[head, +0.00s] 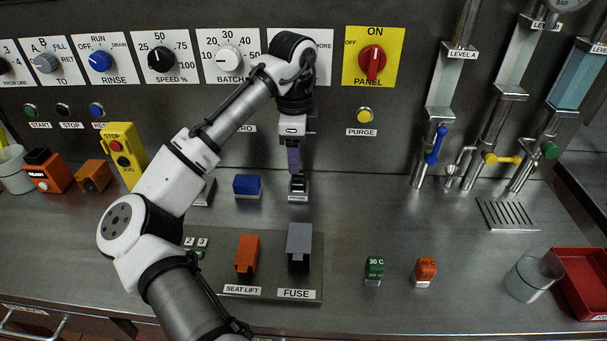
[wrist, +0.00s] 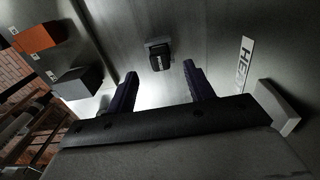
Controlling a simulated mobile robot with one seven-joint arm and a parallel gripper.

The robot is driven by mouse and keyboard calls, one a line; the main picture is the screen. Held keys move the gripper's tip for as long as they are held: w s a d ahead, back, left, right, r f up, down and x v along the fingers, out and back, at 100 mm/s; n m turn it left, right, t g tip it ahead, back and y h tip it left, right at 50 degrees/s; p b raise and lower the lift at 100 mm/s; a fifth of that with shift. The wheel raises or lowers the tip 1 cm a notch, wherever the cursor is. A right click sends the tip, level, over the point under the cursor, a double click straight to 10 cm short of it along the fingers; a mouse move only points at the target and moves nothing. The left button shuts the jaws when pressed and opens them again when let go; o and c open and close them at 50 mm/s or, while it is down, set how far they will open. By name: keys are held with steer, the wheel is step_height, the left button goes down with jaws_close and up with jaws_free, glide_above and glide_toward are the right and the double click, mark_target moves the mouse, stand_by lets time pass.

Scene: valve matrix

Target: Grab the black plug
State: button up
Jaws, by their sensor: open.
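The black plug (head: 298,183) sits upright in a small pale socket on the steel counter, with a label at its front. In the wrist view the plug (wrist: 159,62) shows beyond the fingertips, roughly in line with the gap between them. My gripper (head: 293,170) points down and its purple fingers are just above or behind the plug; the exact distance is hard to tell. In the wrist view my gripper (wrist: 160,73) is open, with nothing between its fingers. No contact with the plug is visible.
A blue block (head: 247,186) stands left of the plug. An orange seat lift block (head: 246,254) and a grey fuse block (head: 299,248) stand in front. Green (head: 374,268) and orange (head: 425,269) blocks stand at the right. The knob panel rises behind. Counter right of the plug is clear.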

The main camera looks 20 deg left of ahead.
mark_target(298, 177)
steer(key=shift+s+f, duration=0.25)
steer(key=shift+f, duration=0.9)
steer(key=shift+w+d+f+p, duration=0.15)
steer(key=shift+f+p, duration=0.35)
steer(key=shift+f, duration=0.7)
steer(key=shift+w+d+f+p, duration=0.15)
steer(key=shift+f+p, duration=0.3)
steer(key=shift+f, duration=0.7)
steer(key=c, duration=1.1)
